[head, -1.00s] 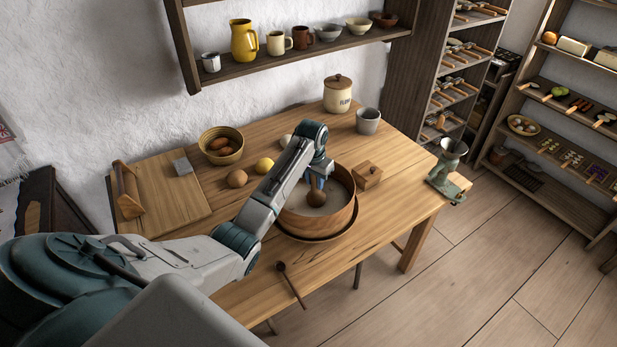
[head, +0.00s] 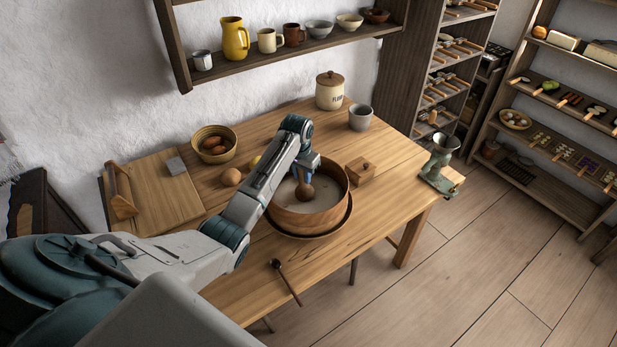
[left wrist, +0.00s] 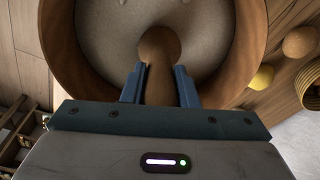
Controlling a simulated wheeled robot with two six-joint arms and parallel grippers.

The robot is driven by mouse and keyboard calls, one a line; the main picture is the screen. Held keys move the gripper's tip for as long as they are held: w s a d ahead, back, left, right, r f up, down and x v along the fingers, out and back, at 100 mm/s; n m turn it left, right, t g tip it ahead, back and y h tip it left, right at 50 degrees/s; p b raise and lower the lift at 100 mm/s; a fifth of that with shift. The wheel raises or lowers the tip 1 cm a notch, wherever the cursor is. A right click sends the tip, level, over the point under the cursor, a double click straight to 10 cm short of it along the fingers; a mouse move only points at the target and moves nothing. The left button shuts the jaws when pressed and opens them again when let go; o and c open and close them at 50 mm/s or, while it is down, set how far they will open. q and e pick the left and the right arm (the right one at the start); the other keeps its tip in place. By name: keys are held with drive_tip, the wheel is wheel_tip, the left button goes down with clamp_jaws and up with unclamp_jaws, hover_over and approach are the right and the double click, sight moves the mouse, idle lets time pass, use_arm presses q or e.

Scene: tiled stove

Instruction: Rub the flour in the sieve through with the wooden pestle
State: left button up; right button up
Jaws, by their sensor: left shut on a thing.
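The wooden sieve (head: 335,208) is a round hoop sitting over a wider bowl (head: 312,234) on the table. Pale flour (head: 322,188) covers its mesh; it also shows in the left wrist view (left wrist: 105,40). My left gripper (head: 303,176) is inside the hoop, shut on the wooden pestle (head: 305,191). In the left wrist view the pestle (left wrist: 158,46) stands between the two blue fingers, its round head towards the flour. I cannot tell whether the head touches the mesh. My right gripper is not in view.
A small wooden box (head: 360,170) stands close right of the sieve. A flour jar (head: 329,92) and grey cup (head: 360,117) are behind. A wooden spoon (head: 286,281) lies in front. The table's right front is clear.

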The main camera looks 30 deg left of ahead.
use_arm(q)
drive_tip(key=shift+d, duration=2.25)
drive_tip(key=shift+a, duration=3.6)
drive_tip(key=shift+d, duration=3.6)
wheel_tip(320, 180, up, 12)
drive_tip(key=shift+a, duration=0.1)
